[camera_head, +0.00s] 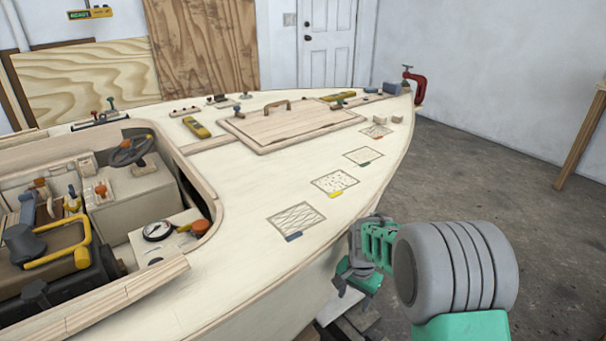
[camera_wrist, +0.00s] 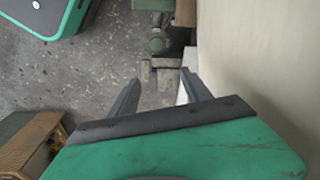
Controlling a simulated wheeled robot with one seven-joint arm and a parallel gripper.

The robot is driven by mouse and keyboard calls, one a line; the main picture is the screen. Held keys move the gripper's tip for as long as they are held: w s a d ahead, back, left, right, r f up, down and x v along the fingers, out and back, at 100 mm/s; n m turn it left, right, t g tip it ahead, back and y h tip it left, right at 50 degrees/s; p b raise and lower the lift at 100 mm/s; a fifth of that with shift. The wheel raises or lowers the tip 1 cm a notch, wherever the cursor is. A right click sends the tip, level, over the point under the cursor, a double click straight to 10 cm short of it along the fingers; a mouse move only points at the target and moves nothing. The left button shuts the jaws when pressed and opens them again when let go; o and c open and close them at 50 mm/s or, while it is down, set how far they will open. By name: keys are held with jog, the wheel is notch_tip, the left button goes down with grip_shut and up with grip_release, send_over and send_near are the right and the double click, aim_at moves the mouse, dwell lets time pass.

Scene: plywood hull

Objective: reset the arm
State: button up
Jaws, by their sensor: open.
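My gripper (camera_head: 347,277) hangs beside the outer side of the plywood hull (camera_head: 295,300), below the deck edge, at the lower middle of the head view. My grey and green arm reaches to it from the lower right. In the wrist view my gripper (camera_wrist: 158,90) points down with its two dark fingers apart and nothing between them. The hull's pale side (camera_wrist: 265,60) fills the right of the wrist view, close to the right finger. I cannot tell whether they touch.
Blocks and a green stand (camera_wrist: 158,40) lie below the gripper by the hull. A wooden box (camera_wrist: 28,145) is at the lower left of the wrist view. Grey floor (camera_head: 490,180) is clear on the right.

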jog(key=s+r+n+t+p, duration=0.15)
jog(key=s+r+p, duration=0.3)
jog(key=r, duration=0.75)
jog(key=s+r+n+p, duration=0.25)
jog(key=r+p, duration=0.35)
jog(key=r, duration=0.7)
jog(key=s+r+n+p, duration=0.3)
jog(key=s+r+p, duration=0.5)
jog(key=s+r, duration=0.3)
notch_tip(320, 180, up, 3)
jog(key=shift+s+r+n+t+p, duration=0.1)
jog(key=shift+s+n+t+p, duration=0.25)
jog(key=shift+n+p, duration=0.05)
